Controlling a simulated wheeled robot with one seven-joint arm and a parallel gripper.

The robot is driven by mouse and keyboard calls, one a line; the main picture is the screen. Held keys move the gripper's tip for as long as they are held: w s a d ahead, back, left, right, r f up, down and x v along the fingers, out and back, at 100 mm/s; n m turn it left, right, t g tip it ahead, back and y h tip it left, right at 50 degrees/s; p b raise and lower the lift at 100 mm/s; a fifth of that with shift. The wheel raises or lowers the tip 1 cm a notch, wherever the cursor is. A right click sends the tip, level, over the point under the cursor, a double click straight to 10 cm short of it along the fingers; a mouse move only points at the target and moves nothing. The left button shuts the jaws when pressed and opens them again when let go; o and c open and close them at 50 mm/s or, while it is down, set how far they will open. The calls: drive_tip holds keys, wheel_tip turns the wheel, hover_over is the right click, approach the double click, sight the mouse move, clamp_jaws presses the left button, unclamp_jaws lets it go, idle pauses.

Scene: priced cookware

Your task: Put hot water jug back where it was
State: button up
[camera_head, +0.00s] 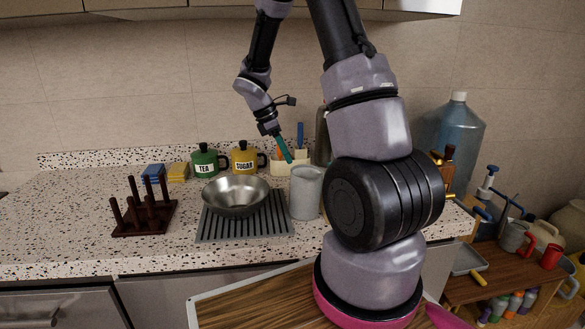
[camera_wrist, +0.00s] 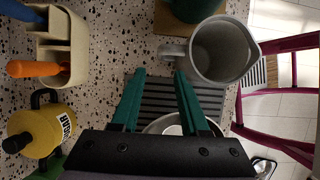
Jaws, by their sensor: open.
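The hot water jug, a grey open-topped pitcher (camera_head: 306,192), stands upright on the counter at the right edge of the ribbed drying mat (camera_head: 222,233). In the wrist view the jug (camera_wrist: 222,62) is at the upper right, with its handle pointing left toward my fingertips. My gripper (camera_head: 288,158) is above and behind the jug, tilted down. In the wrist view its two green fingers (camera_wrist: 158,74) are spread with nothing between them. The jug's handle is hard to make out in the head view.
A steel bowl (camera_head: 236,196) sits on the mat. A green tea pot (camera_head: 205,162), a yellow sugar pot (camera_head: 244,160) and a beige utensil holder (camera_wrist: 72,45) stand behind. A wooden peg rack (camera_head: 145,216) is at left. Bare counter (camera_head: 70,225) lies further left.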

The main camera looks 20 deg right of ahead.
drive_tip(key=s+a+r+m+t+y, duration=0.3)
drive_tip(key=s+a+r+m+t, duration=0.1)
drive_tip(key=s+r+m, duration=0.5)
drive_tip(key=s+a+r+m+t+y, duration=0.3)
drive_tip(key=s+r+m, duration=0.7)
drive_tip(key=r, duration=0.6)
drive_tip(key=s+a+t, duration=0.1)
drive_tip(key=s+a, duration=0.1)
drive_tip(key=shift+s+a+r+t+y, duration=0.15)
drive_tip(key=shift+s+a+t+y, duration=0.1)
drive_tip(key=shift+s+t+y, duration=0.1)
